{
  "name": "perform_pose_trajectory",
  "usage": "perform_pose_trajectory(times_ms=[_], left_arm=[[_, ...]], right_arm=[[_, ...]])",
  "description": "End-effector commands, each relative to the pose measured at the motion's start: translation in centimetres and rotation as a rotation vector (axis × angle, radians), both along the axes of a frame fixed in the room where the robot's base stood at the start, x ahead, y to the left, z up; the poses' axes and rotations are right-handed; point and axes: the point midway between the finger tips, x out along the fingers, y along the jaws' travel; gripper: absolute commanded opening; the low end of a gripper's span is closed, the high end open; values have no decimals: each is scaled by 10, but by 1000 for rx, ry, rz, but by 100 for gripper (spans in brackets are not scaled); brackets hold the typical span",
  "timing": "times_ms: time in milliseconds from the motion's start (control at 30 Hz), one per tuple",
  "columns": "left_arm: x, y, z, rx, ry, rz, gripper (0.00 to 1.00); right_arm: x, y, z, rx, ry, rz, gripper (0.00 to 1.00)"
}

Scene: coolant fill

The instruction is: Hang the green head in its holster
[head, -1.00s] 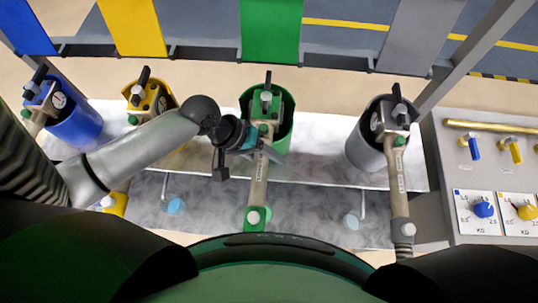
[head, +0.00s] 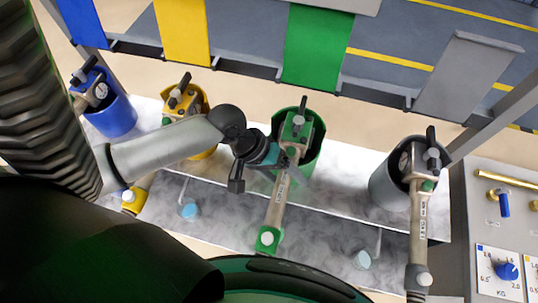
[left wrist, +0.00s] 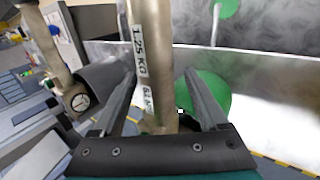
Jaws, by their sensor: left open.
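The green head is a metal fill head with a green block (head: 297,127) and a black lever. Its block sits inside the green cup-shaped holster (head: 315,150). Its grey labelled tube (head: 277,205) extends over the front rim toward me and ends in a green fitting (head: 268,239). My left gripper (head: 288,166) is at the upper part of this tube, just in front of the holster. In the left wrist view my left gripper (left wrist: 160,88) is open, with one finger on each side of the labelled tube (left wrist: 152,50). My right gripper is not in view.
A blue holster (head: 115,117), a yellow holster (head: 204,105) and a grey holster (head: 385,190) stand in the same row, each with a head. Coloured panels hang behind them. A grey control panel (head: 463,215) with knobs and dials is at the right.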

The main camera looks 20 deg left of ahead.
Motion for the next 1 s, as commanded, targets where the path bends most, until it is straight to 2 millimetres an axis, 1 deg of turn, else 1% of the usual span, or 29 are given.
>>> perform_pose_trajectory(times_ms=[300, 500, 700, 1000], left_arm=[[2, 43, 63, 2, -7, 1, 76], [1, 63, 95, 1, -6, -1, 76], [1, 72, 110, -2, -4, -1, 76], [1, 74, 113, -3, -4, 0, 76]], right_arm=[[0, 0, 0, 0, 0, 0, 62], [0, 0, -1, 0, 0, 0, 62], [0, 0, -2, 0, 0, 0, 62], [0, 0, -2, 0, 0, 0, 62]])
